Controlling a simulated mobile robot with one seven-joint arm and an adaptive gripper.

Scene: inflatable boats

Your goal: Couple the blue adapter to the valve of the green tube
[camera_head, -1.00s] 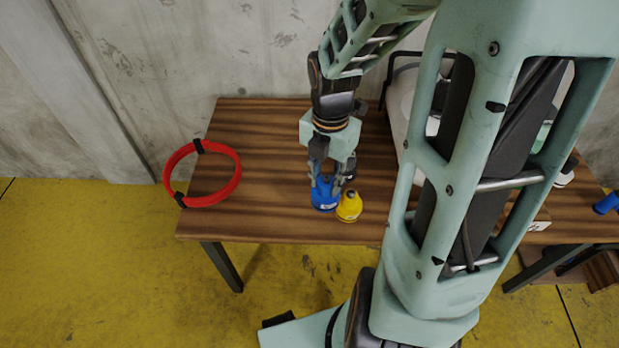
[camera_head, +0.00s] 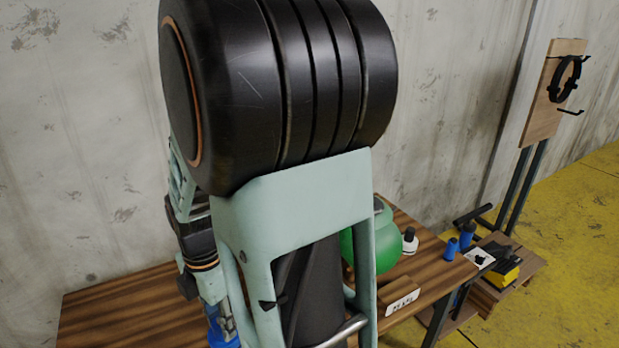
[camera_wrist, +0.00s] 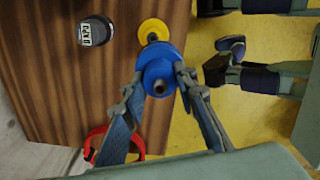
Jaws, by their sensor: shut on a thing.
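The blue adapter (camera_wrist: 163,58) is between the two fingers of my gripper (camera_wrist: 160,78) in the wrist view, which are shut on it. In the head view, the adapter (camera_head: 224,341) and my gripper (camera_head: 215,318) show only in part at the bottom edge, beside my large arm link. I cannot tell whether the adapter is clear of the table. The green tube (camera_head: 387,243) shows in part behind my arm on the right of the table. A white piece with a dark top (camera_head: 410,241) is beside it; I cannot tell whether this is its valve.
The wrist view shows a yellow adapter (camera_wrist: 153,30) close by, a dark labelled adapter (camera_wrist: 97,32) and a red ring (camera_wrist: 127,134). A small sign (camera_head: 402,302) is at the table's front edge. A low bench (camera_head: 490,298) with blue cylinders is at the right.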

